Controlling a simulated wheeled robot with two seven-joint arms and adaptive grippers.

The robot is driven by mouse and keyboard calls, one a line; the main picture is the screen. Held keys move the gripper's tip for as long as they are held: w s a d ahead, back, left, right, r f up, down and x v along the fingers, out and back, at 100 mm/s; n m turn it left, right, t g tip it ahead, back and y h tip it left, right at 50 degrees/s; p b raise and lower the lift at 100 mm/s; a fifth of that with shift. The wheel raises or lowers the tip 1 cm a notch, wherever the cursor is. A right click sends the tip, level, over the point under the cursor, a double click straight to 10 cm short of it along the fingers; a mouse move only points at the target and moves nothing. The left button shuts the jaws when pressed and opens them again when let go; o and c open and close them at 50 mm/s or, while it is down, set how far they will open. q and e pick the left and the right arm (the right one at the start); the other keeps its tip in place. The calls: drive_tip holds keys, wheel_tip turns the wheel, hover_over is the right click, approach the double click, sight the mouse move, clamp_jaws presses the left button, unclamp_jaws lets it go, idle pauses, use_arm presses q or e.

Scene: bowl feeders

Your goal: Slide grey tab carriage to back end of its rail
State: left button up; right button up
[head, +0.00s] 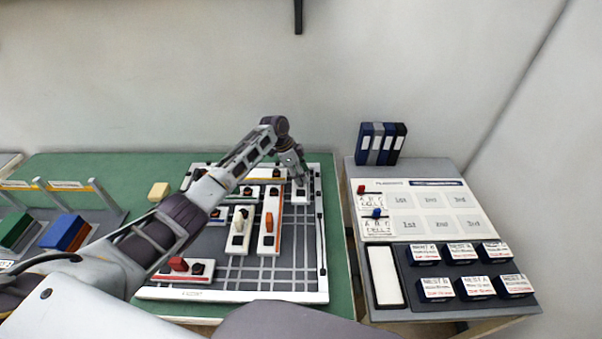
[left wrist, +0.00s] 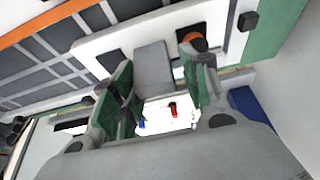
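The grey tab (left wrist: 153,68) stands on a white carriage plate (left wrist: 95,50) with dark slots in the left wrist view. My left gripper (left wrist: 158,62) has its two green-padded fingers apart, one on each side of the tab, with a visible gap at the right finger. In the head view my left gripper (head: 300,181) points down at the back right of the white-framed board (head: 322,260), over the white carriage plate (head: 300,195), and hides most of the tab. My right gripper is not in view.
A carriage with an orange tab (head: 269,222) and one with a cream tab (head: 239,225) stand to the left. A red-tab carriage (head: 178,265) is at the front left. A side table (head: 440,166) with labelled dark blocks (head: 474,287) and binders (head: 381,143) stands right.

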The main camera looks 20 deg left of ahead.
use_arm(q)
drive_tip(key=v, duration=1.2)
idle(0.7)
